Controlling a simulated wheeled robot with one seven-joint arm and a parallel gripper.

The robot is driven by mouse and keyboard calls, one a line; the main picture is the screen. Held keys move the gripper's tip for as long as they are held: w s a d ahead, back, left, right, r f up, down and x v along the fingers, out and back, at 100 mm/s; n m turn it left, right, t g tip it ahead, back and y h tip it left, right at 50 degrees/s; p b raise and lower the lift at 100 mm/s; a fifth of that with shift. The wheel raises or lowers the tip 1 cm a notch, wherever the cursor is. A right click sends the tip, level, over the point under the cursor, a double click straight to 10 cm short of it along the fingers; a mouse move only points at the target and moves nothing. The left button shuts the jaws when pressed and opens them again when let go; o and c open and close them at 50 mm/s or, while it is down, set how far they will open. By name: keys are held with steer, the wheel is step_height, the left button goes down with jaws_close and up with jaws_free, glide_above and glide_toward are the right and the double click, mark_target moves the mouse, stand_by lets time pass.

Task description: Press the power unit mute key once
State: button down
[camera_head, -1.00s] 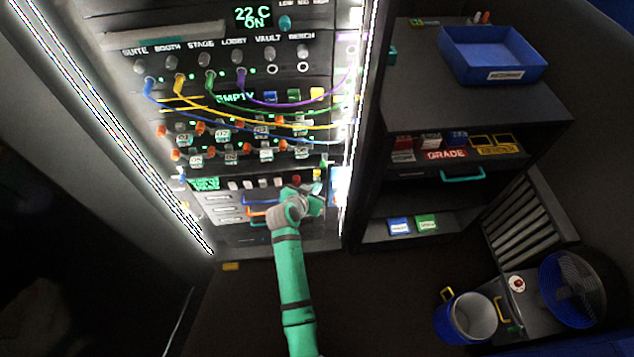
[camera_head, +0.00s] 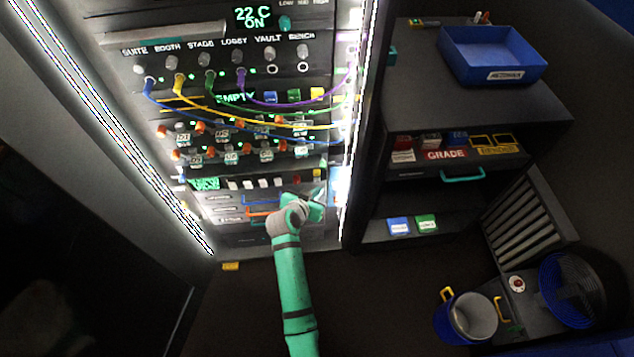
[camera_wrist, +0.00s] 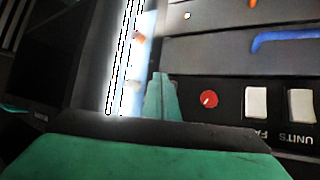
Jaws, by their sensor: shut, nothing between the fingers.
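The power unit (camera_head: 222,194) is a low panel in the rack with a green display and a row of pale keys (camera_head: 264,183). A red control (camera_head: 297,179) sits right of them. I cannot tell which key is mute; the labels are too small here. In the wrist view, the round red control (camera_wrist: 208,99) and two white keys (camera_wrist: 256,102) show upside down, with partial lettering "FA" and "UNITS". My gripper (camera_head: 318,199) is shut and empty, just below the right end of the row. In the wrist view its fingertips (camera_wrist: 160,80) are left of the red control.
A bright light strip (camera_head: 346,150) runs up the rack's right edge, close to my gripper. Patch cables (camera_head: 270,102) hang across the panels above. Drawers with blue and orange handles (camera_head: 262,212) lie below the keys. A shelf unit (camera_head: 480,95) stands at right.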

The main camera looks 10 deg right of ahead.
steer(key=s, duration=0.4)
steer(key=shift+s, duration=0.4)
stand_by(0.6)
steer(key=s+a+f+n+t+y, duration=0.1)
steer(key=s+a+n+y, duration=0.1)
steer(key=s, duration=0.9)
steer(key=s+a+f+n+t+y, duration=0.1)
steer(key=s+n+t+y, duration=0.15)
steer(key=s, duration=0.75)
steer(key=s+a+r+n+t+y, duration=0.1)
steer(key=s+a+r+t, duration=0.1)
steer(key=s+r, duration=1.6)
steer(key=shift+s+a+r+t, duration=0.15)
steer(key=shift+s+a+t, duration=0.2)
steer(key=shift+s+a, duration=0.35)
steer(key=shift+d+n, duration=0.1)
steer(key=shift+n, duration=0.15)
